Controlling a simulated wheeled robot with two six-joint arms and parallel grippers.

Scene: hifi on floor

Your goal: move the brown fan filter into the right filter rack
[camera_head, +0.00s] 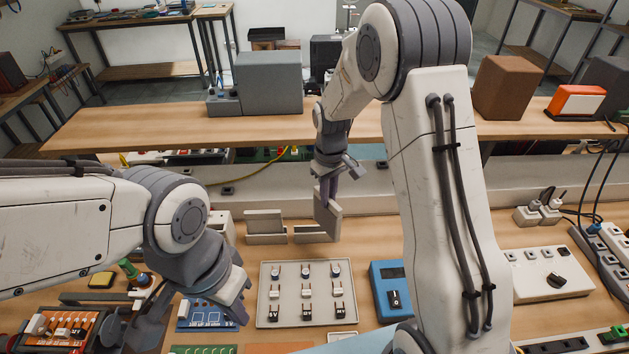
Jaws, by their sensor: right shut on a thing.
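My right gripper (329,190) is shut on the brown fan filter (328,218), a flat grey-brown panel held upright. The panel's lower part is at the right filter rack (309,235), a low pale holder on the bench. I cannot tell whether the panel is seated in the rack or just in front of or above it. A left rack (266,239) stands beside it with a pale panel upright in it. My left gripper (232,304) is low over the bench at the left, away from the racks; its fingers are partly hidden and blend with the clutter.
A pale tray (262,309) with several small parts lies in front of the racks. A blue meter (391,290) is to its right. A raised wooden shelf (190,120) with a grey box (269,82) runs behind. Power strips (548,273) and cables crowd the right.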

